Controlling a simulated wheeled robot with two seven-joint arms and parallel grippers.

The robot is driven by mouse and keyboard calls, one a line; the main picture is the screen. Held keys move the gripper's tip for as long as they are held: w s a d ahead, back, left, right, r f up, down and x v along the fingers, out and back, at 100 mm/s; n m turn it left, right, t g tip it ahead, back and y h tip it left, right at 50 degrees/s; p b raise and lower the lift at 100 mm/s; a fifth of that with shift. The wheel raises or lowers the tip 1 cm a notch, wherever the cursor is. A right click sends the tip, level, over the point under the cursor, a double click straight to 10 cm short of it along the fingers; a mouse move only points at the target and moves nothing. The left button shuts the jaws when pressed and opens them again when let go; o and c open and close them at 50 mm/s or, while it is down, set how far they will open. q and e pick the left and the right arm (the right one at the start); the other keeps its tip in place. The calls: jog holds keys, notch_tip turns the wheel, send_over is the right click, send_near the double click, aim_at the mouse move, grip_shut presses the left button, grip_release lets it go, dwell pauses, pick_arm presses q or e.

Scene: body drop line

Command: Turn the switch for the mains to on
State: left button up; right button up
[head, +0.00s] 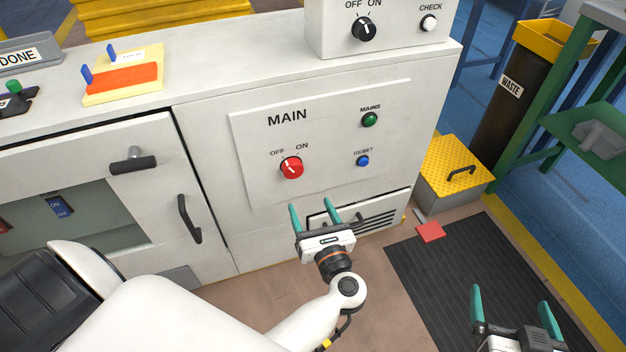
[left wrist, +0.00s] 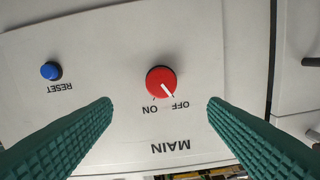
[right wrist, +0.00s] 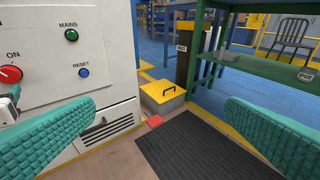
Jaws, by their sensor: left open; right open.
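The mains switch is a red round knob (head: 291,168) on the panel marked MAIN, between the words OFF and ON. Its white pointer points at OFF. In the left wrist view the knob (left wrist: 161,82) shows upside down, centred between my finger tips and beyond them. My left gripper (head: 313,212) is open and empty, below and slightly right of the knob in the head view, apart from it. My right gripper (head: 511,300) is open and empty at the lower right, over the dark mat. The green MAINS lamp (head: 369,119) looks unlit.
A blue RESET button (head: 362,161) sits right of the knob. A second black OFF/ON knob (head: 363,29) and a white CHECK button (head: 428,23) are on the box above. A cabinet door handle (head: 189,219) juts out at the left. A yellow-topped step box (head: 455,166) stands right.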

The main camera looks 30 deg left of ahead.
aim_at(294, 172)
pick_arm(q)
jog(key=b+x, duration=0.1)
jog(key=x, duration=1)
jog(key=shift+s, duration=0.1)
jog(key=shift+w+a, duration=0.3)
jog(key=shift+a, duration=0.1)
pick_arm(e)
jog(key=r+t, duration=0.2)
jog(key=r, duration=0.1)
jog(key=w+a+r+t+y, duration=0.1)
jog(key=shift+w+r, duration=0.1)
jog(key=shift+r, duration=0.05)
